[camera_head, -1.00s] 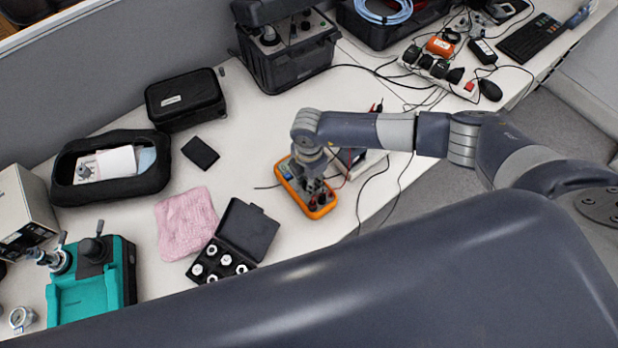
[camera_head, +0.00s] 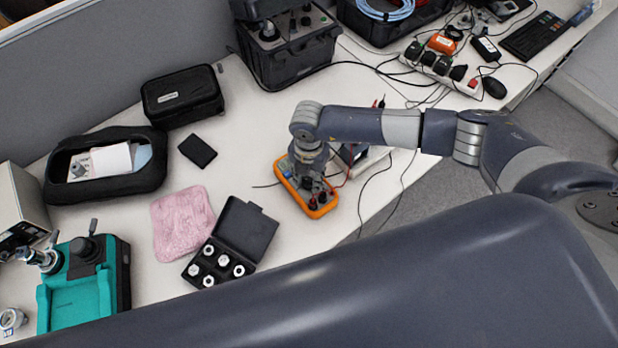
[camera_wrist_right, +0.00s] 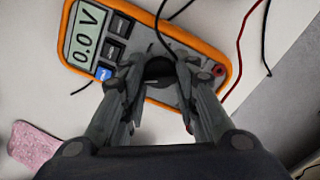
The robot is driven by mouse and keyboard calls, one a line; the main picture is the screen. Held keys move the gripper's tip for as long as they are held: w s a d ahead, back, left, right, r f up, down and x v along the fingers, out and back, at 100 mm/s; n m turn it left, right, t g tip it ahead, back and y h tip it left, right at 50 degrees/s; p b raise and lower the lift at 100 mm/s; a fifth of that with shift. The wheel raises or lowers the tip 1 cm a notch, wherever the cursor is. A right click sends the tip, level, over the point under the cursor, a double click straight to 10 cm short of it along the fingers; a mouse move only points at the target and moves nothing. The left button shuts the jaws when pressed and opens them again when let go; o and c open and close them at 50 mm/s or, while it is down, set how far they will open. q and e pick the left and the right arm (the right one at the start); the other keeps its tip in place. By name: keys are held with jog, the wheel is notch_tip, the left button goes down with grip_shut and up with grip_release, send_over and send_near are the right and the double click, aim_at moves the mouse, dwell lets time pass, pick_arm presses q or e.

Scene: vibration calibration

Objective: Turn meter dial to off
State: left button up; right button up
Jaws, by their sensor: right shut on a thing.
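The orange-edged meter (camera_head: 318,209) lies on the white table near its front edge, under my right arm. In the right wrist view the meter (camera_wrist_right: 226,50) shows its display (camera_wrist_right: 86,36) reading "0.0 V". My right gripper (camera_head: 309,178) points down over the meter. In the right wrist view my right gripper (camera_wrist_right: 158,84) has its fingers on both sides of the round black dial (camera_wrist_right: 158,68) and is shut on it. The fingers hide the sides of the dial and any markings there. My left gripper is not in view.
Red and black leads (camera_wrist_right: 239,50) run from the meter. A black case with several weights (camera_head: 233,243) and a pink cloth (camera_head: 182,223) lie to its left. A small black block (camera_head: 198,151) lies farther left. A power strip (camera_head: 441,66) stands at the back right.

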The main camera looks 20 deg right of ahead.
aim_at(309, 179)
jog(key=shift+w+n+b, duration=0.1)
jog(key=shift+n+b, duration=0.25)
jog(key=shift+n, duration=0.45)
jog(key=o, duration=1.1)
jog(key=shift+r, duration=0.1)
notch_tip(309, 179, up, 12)
jog(key=shift+f, duration=0.1)
